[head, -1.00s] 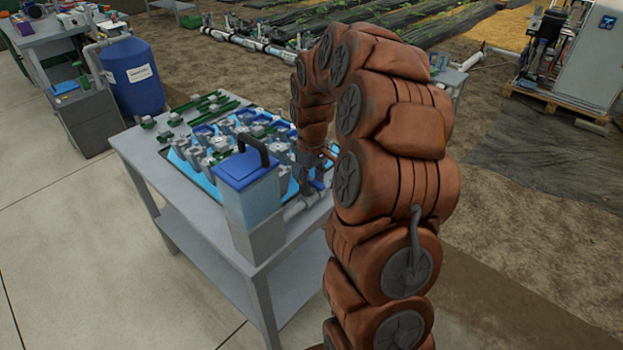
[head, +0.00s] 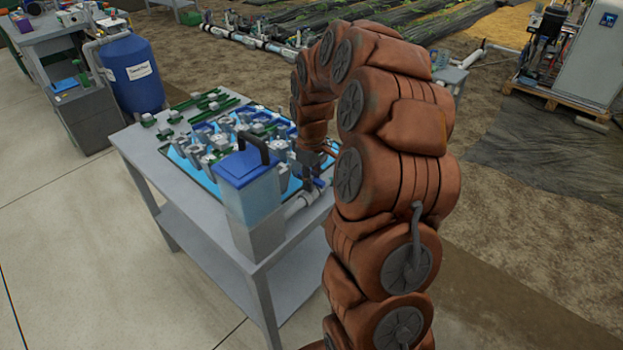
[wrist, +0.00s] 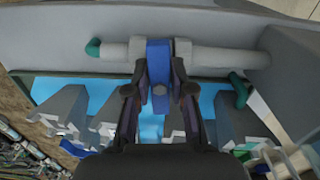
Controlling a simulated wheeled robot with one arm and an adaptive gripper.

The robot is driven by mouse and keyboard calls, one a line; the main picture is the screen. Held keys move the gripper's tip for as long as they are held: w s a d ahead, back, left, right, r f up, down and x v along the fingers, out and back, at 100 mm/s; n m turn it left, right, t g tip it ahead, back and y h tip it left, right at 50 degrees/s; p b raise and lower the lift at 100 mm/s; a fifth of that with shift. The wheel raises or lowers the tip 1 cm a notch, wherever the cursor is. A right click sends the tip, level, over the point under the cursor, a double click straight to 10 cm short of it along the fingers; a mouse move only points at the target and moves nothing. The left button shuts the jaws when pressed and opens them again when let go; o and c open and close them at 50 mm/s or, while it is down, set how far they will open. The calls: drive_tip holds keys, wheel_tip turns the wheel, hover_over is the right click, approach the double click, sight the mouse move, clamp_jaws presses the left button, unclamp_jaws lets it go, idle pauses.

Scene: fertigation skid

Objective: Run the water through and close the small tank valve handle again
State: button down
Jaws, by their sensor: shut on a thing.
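The small tank (head: 250,195) has a blue lid with a black grip and stands at the front corner of the grey table. A light grey pipe (head: 299,205) runs from its base to the right. In the wrist view, the blue valve handle (wrist: 158,60) lies across the pipe (wrist: 215,57). My gripper (wrist: 159,88) is shut on the handle, one finger on each side of it. In the head view, my gripper (head: 313,172) is at the pipe, partly hidden by my arm. Part of the handle is hidden between the fingers.
A blue tray (head: 205,178) with several grey and blue fittings fills the table (head: 150,160) behind the tank. Green parts (head: 205,105) lie at its far side. A blue barrel (head: 133,75) stands behind, left. The floor at left is clear.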

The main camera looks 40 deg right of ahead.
drive_tip(key=n+p, duration=0.2)
drive_tip(key=n, duration=0.2)
drive_tip(key=shift+r+n, duration=0.15)
drive_tip(key=shift+n, duration=0.25)
drive_tip(key=n+p, duration=0.2)
drive_tip(key=n, duration=0.2)
drive_tip(key=shift+n, duration=0.3)
drive_tip(key=n+p, duration=0.5)
drive_tip(key=n, duration=0.1)
drive_tip(key=shift+r+n, duration=0.1)
drive_tip(key=shift+n, duration=0.3)
drive_tip(key=shift+n+p, duration=0.5)
drive_tip(key=shift+n, duration=0.4)
drive_tip(key=shift+f, duration=0.3)
drive_tip(key=c, duration=0.9)
unclamp_jaws()
drive_tip(key=shift+c, duration=0.2)
drive_tip(key=shift+r, duration=0.15)
drive_tip(key=shift+r+p, duration=1.95)
drive_tip(key=shift+r, duration=2.95)
